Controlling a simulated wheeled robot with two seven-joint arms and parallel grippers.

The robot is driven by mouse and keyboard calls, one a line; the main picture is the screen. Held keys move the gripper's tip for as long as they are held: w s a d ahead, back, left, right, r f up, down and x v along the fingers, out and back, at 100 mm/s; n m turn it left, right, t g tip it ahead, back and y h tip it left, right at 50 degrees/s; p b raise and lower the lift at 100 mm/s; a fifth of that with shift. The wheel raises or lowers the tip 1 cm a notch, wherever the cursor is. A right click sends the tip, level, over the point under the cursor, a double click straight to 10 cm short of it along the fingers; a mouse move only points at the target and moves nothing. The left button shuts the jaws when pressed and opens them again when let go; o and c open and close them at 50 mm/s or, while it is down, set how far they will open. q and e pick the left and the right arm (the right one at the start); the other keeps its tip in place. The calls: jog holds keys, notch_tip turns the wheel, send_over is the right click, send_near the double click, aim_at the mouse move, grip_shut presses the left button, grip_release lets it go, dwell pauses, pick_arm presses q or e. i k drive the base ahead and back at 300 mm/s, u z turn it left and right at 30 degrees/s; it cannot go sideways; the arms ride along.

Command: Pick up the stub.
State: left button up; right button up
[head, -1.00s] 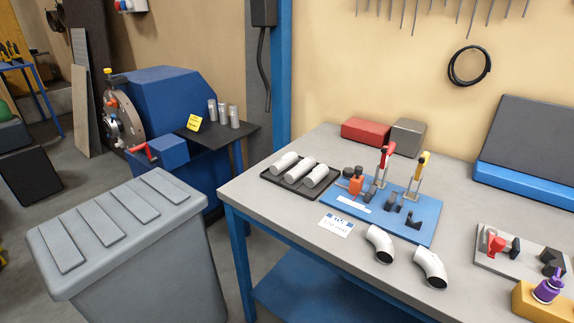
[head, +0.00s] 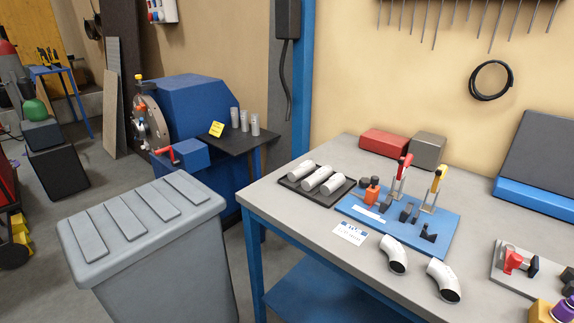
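Three short grey metal cylinders, one of them a stub (head: 244,121), stand upright on a dark shelf (head: 238,142) at the blue machine. Three white-grey short tubes (head: 321,179) lie side by side in a black tray (head: 339,194) on the workbench. I cannot tell from the picture which of these pieces the task calls the stub. Two curved pipe elbows (head: 393,254) (head: 443,281) lie near the bench's front edge. Neither of my grippers shows in the head view.
The grey workbench (head: 300,222) holds a blue fixture plate (head: 420,226) with red and yellow clamps. A red box (head: 384,142) and a grey box (head: 427,151) stand behind. A grey lidded bin (head: 150,270) stands before the blue machine (head: 190,115).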

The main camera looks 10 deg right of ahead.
aim_at(306, 167)
jog(key=k, duration=0.35)
jog(key=z, duration=0.75)
jog(key=i, duration=0.8)
jog(key=u, duration=0.75)
